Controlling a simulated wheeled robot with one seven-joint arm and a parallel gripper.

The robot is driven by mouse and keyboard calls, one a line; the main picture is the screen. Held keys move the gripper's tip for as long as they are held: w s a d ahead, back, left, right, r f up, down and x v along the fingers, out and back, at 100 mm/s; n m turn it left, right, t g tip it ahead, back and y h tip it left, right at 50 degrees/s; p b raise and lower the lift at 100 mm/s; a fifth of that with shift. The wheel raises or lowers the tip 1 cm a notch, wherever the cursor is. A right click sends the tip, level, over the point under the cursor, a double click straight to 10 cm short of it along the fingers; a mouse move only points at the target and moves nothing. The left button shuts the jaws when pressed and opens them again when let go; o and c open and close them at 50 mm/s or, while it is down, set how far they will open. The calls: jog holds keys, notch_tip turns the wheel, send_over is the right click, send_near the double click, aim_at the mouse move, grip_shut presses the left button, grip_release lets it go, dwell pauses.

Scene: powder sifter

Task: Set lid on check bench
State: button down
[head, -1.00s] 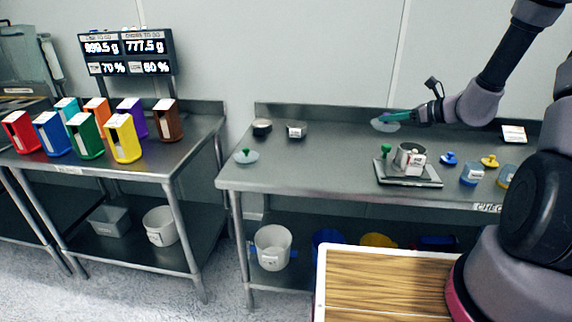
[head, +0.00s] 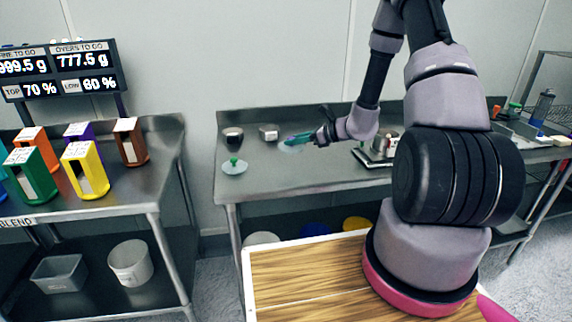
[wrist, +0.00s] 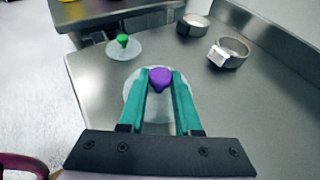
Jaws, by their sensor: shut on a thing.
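My gripper (head: 298,139) is shut on the knob of a translucent round lid. In the wrist view, the lid's purple knob (wrist: 160,78) sits between the teal fingertips and its pale disc (wrist: 133,90) shows on both sides of them. The lid is over the left part of the steel check bench (head: 255,184); I cannot tell whether it touches the top. Another clear lid with a green knob (head: 234,165) lies near the bench's left end, left of my gripper, and also shows in the wrist view (wrist: 124,48).
A round pan (head: 232,138) and a labelled ring-like pan (head: 268,132) stand at the back of the bench. A scale (head: 372,158) is to the right, partly hidden by my arm. The blend bench (head: 145,190) with coloured bins stands left across a gap. Bare benchtop lies in front.

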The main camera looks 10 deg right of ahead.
notch_tip(320, 180, down, 7)
jog(key=shift+f, duration=0.15)
jog(key=shift+f, duration=0.1)
dwell(0.3)
jog(key=c, duration=0.6)
grip_release()
